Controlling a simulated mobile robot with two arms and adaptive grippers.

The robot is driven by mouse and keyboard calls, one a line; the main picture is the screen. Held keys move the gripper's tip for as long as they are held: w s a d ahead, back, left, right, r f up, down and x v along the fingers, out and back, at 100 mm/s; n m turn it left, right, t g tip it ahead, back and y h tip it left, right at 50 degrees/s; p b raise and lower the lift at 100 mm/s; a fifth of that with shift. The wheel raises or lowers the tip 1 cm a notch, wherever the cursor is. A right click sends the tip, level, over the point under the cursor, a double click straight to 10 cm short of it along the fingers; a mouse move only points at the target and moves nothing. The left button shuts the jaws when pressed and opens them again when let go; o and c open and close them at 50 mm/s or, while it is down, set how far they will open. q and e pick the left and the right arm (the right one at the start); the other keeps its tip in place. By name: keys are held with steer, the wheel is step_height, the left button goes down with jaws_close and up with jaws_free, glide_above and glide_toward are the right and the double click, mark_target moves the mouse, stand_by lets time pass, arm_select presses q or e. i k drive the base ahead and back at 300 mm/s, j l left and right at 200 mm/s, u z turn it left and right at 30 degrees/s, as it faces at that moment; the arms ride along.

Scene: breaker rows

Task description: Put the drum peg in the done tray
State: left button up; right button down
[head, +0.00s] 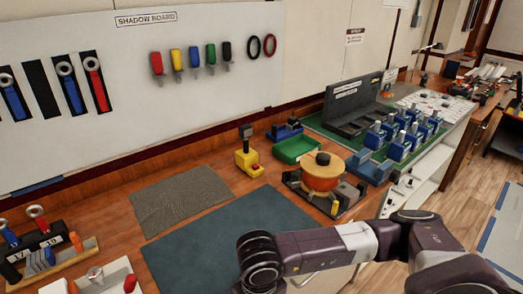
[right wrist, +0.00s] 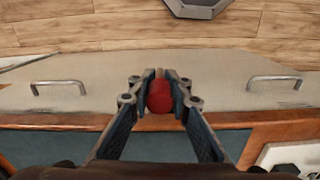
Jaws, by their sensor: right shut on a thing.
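My right gripper (right wrist: 160,78) is shut on a small red rounded thing (right wrist: 159,98), held between its fingers in the right wrist view. I cannot tell for sure that this is the drum peg. In the head view my right arm reaches in from the right over the front of the blue-grey mat, and its fingers and the red thing are hidden. An orange drum (head: 320,178) with a black knob stands in a dark holder at the middle. A green tray (head: 296,150) lies behind it; I see no label naming it the done tray. My left gripper is out of view.
A yellow block with a black-topped post (head: 248,160) stands left of the green tray. A grey mat (head: 180,198) and a blue-grey mat (head: 215,235) lie clear at the left. Blue breaker rows (head: 400,145) fill the right. A tool rack (head: 45,255) stands front left.

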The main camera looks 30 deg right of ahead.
mark_target(302, 149)
steer(key=l+u, duration=0.2)
steer(key=l, duration=0.15)
steer(key=k+l+u, duration=0.15)
steer(key=l, duration=0.25)
steer(key=l+u, duration=0.2)
steer(key=l, duration=0.15)
steer(key=k+l+u, duration=0.2)
steer(key=l, duration=0.15)
steer(key=k+l+u, duration=0.2)
steer(key=i+l, duration=0.1)
